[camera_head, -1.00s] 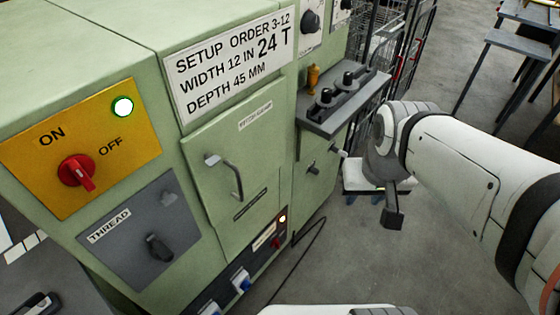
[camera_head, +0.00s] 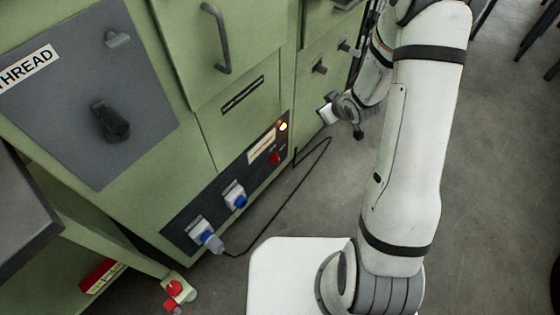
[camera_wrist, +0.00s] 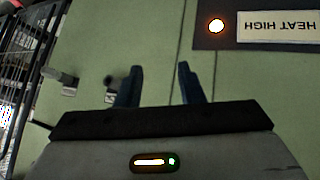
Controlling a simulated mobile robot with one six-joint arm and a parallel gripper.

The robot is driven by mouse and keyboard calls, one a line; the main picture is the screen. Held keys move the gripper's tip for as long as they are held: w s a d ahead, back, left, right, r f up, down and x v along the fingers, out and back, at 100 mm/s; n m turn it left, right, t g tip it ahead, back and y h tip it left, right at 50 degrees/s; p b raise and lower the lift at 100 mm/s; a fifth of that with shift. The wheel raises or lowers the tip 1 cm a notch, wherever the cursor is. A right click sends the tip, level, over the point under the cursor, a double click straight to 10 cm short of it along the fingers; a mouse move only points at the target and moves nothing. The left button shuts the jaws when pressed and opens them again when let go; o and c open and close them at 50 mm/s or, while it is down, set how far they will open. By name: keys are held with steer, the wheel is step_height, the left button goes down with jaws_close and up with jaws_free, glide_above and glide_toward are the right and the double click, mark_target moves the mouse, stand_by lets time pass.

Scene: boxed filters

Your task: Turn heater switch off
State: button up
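The dark heater panel (camera_head: 222,205) is low on the green machine. It has a lit orange lamp (camera_head: 283,126), a pale label (camera_head: 262,145) and a small red switch (camera_head: 275,158); the switch's setting is too small to read. In the wrist view the lit lamp (camera_wrist: 216,26) and the upside-down "HEAT HIGH" label (camera_wrist: 280,27) are at the upper right; the red switch is out of that view. My gripper (camera_wrist: 160,82) has its two dark fingers apart with nothing between them. In the head view it is right of the panel, apart from the switch, its fingers hard to make out.
Two sockets (camera_head: 235,196) with blue parts are on the panel, and a plug (camera_head: 210,241) with a black cable (camera_head: 270,222) runs onto the floor. Dark knobs (camera_head: 320,66) stick out of the machine near my arm. A red button box (camera_head: 174,288) is at lower left.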

steer(key=s+a+f+n+y+b, duration=0.1)
steer(key=a+f+y+b, duration=0.15)
steer(key=f, duration=0.65)
steer(key=s+a+f+n+y+b, duration=0.1)
steer(key=a+f+y+b, duration=0.2)
steer(key=f, duration=0.6)
steer(key=y+b, duration=0.2)
steer(key=b, duration=0.2)
glide_toward(279, 158)
steer(key=x, duration=0.2)
steer(key=b+x, duration=0.2)
steer(key=x, duration=0.4)
steer(key=shift+f+b, duration=0.25)
steer(key=shift+b, duration=0.05)
steer(key=shift+w+a+f, duration=0.15)
steer(key=shift+w+a, duration=0.3)
steer(key=shift+a, duration=0.1)
steer(key=shift+c, duration=0.4)
jaws_close()
